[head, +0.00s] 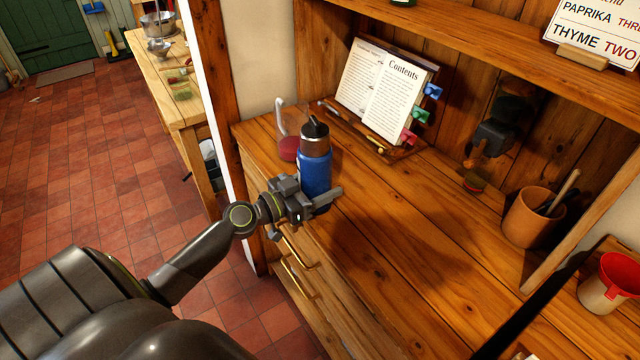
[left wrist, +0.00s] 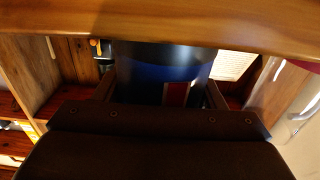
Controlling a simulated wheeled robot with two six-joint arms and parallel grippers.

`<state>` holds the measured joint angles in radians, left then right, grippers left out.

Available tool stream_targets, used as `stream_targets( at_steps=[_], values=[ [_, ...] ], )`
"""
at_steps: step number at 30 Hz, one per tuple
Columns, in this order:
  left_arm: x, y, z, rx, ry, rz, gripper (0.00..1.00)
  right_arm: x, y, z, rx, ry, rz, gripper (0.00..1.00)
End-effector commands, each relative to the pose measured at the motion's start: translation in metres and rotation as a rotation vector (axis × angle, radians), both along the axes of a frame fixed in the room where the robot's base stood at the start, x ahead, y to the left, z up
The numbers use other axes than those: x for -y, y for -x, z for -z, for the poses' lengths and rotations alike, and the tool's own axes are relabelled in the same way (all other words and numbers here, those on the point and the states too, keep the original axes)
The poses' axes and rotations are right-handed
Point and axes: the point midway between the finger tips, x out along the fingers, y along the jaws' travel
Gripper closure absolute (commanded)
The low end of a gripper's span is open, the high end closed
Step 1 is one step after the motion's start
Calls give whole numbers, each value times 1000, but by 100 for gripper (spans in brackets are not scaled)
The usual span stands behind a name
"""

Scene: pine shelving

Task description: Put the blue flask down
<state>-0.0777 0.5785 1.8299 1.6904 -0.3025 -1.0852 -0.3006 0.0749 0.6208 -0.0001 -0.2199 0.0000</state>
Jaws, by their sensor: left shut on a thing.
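The blue flask (head: 314,172) has a dark cap and a brown-grey neck and stands upright near the left front edge of the wooden counter (head: 390,250). My left gripper (head: 310,197) is shut around its lower body. I cannot tell whether the flask's base touches the counter, as the gripper hides it. In the left wrist view the flask (left wrist: 165,75) fills the space between the fingers, with a red and white mark on its side. My right gripper is not clearly in view.
An open book on a stand (head: 385,95) with coloured clips is behind. A terracotta pot (head: 532,217) and a red-rimmed cup (head: 608,285) stand at right. The counter's middle is clear.

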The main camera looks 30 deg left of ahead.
Motion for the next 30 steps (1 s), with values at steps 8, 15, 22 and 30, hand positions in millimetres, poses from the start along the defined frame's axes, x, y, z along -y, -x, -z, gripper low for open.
stream_targets(
  at_steps=[8,15,22,30],
  values=[
    [0,0,1,0,0,0,14,2,1,1,-2,3,-1,64],
    [0,0,0,0,0,0,14,5,1,0,-3,6,-2,64],
    [-8,17,4,0,-7,0,14,6,1,12,-3,7,-2,64],
    [-22,53,6,0,-7,2,14,6,1,42,-3,7,-2,64]
  ],
)
